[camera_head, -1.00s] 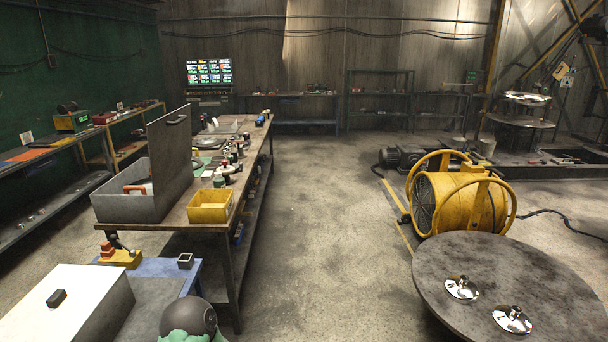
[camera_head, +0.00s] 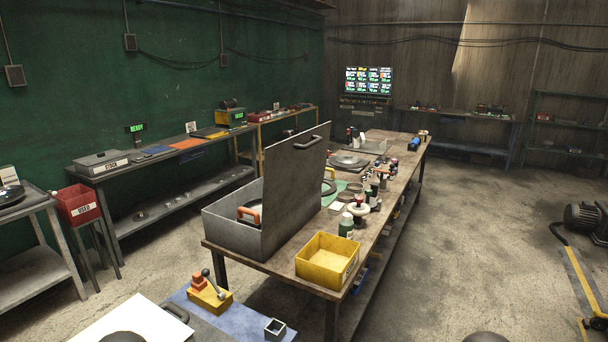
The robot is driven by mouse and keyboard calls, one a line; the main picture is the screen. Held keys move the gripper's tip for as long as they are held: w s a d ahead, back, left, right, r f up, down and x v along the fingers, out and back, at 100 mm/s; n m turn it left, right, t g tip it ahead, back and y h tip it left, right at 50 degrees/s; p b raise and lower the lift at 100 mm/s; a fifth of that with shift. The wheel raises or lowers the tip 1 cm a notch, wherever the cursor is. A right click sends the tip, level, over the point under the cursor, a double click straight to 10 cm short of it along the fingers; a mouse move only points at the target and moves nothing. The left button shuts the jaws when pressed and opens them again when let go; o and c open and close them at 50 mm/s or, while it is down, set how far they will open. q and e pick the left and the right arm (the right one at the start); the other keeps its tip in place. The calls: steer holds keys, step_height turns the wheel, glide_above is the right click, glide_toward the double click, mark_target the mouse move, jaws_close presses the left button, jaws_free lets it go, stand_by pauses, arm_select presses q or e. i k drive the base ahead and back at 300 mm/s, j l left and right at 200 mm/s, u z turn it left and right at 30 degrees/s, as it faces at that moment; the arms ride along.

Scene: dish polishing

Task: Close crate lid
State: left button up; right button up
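A grey metal crate (camera_head: 228,232) sits on the near end of the wooden workbench. Its grey lid (camera_head: 295,190) stands upright along the crate's right side, so the crate is open. A dark handle (camera_head: 303,142) is near the lid's top edge. Inside the crate I see an orange handle (camera_head: 254,210) and something pale beside it. The lid hides part of the bench behind it. Neither of my grippers is in view.
A yellow bin (camera_head: 326,262) stands right of the crate, near bottles (camera_head: 346,225) and tools on the workbench (camera_head: 283,262). A blue-topped stand (camera_head: 245,322) and a white panel (camera_head: 140,322) are in front. Floor is open on the right (camera_head: 470,235).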

mark_target(294, 166)
steer(key=i+u, duration=0.1)
steer(key=u, duration=0.85)
steer(key=i+l+u, duration=0.1)
steer(key=l+u, duration=0.3)
steer(key=l, duration=0.15)
steer(key=l+u, duration=0.35)
steer(key=l, duration=0.25)
steer(key=l+u, duration=0.4)
steer(key=l, duration=0.15)
steer(key=k+l+u, duration=0.2)
steer(key=l+u, duration=0.15)
steer(key=l, duration=0.2)
